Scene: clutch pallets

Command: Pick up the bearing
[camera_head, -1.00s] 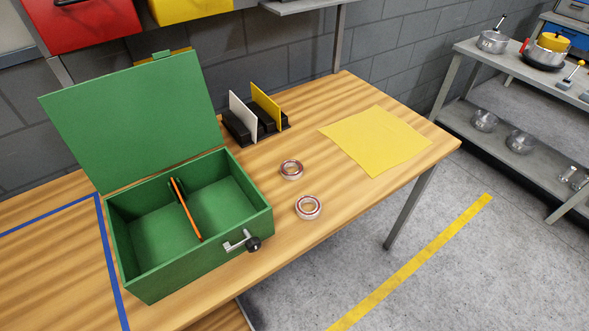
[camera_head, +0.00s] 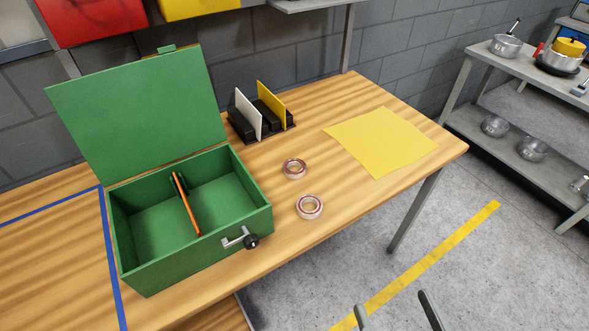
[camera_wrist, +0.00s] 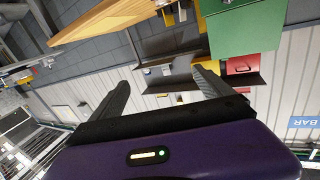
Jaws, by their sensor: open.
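Two ring-shaped bearings lie flat on the wooden table (camera_head: 265,265). One bearing (camera_head: 294,177) is farther back; the other bearing (camera_head: 310,215) is nearer the front edge. Both are to the right of the green box. My gripper (camera_head: 395,312) shows only its fingertips at the bottom of the head view, in front of the table and apart from both bearings. In the wrist view my gripper (camera_wrist: 160,85) has its fingers spread wide with nothing between them. No bearing can be made out in the wrist view.
A green box (camera_head: 165,278) stands open at the left, with an orange divider (camera_head: 185,205) and a crank handle (camera_head: 241,238). A black rack (camera_head: 244,129) holds a white and a yellow plate. A yellow sheet (camera_head: 380,142) lies at the right. Metal shelves (camera_head: 470,118) stand beyond.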

